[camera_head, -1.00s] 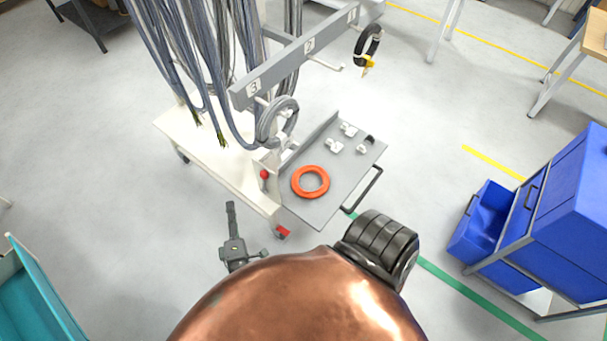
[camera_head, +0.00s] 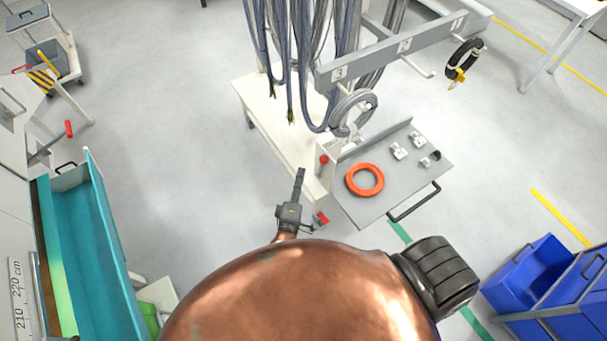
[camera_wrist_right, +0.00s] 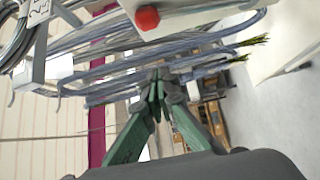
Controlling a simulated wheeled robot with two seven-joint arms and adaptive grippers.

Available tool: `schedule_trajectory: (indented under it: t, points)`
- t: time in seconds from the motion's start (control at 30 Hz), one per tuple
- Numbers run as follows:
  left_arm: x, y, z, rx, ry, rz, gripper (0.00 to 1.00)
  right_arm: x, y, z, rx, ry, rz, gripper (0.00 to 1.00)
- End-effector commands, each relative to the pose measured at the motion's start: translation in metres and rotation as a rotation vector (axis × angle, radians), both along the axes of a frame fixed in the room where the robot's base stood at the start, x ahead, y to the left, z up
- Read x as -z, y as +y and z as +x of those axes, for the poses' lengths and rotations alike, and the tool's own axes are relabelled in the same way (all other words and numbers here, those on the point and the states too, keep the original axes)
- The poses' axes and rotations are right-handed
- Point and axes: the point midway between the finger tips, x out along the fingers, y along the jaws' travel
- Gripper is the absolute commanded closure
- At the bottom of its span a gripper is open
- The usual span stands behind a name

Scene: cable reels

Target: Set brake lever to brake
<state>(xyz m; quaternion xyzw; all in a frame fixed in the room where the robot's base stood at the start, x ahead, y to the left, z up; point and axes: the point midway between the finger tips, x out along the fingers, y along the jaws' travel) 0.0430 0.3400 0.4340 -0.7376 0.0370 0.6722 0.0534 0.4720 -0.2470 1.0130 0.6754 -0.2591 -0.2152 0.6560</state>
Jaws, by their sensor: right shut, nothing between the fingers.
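A red part (camera_head: 321,219), possibly the brake lever, sits low at the near corner of the cable cart (camera_head: 270,110), close to the floor. Its exact setting is too small to tell. A round red knob (camera_head: 323,160) sits higher on the cart's near end; a red knob also shows large at the top of the right wrist view (camera_wrist_right: 147,18). My right gripper (camera_head: 301,172) is just left of that knob in the head view, apparently apart from it. Its fingers meet in the right wrist view (camera_wrist_right: 158,92), shut and empty. My left gripper is not in view.
Grey cables hang over the cart from a numbered rail (camera_head: 395,48). A grey shelf (camera_head: 375,208) holds an orange ring (camera_head: 365,180) and small white parts. A teal open drawer (camera_head: 90,240) is at left, blue bins (camera_head: 525,270) at right. Floor left of the cart is clear.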

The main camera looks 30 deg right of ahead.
Motion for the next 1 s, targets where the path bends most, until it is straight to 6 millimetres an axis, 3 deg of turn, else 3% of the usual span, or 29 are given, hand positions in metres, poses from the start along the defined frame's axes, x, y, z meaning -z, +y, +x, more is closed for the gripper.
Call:
schedule_trajectory:
  t: [0.37,0.43,0.6,1.0]
  points:
    - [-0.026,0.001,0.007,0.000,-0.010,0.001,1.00,-0.008,-0.049,0.061,0.000,-0.002,-0.003,1.00]
    - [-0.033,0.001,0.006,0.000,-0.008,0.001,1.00,-0.005,-0.055,0.045,0.000,0.004,-0.002,1.00]
    - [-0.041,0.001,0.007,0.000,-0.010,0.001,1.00,-0.003,-0.065,0.029,0.000,0.002,-0.001,1.00]
    - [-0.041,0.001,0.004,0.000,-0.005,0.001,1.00,-0.001,-0.068,0.023,-0.001,0.000,0.000,1.00]
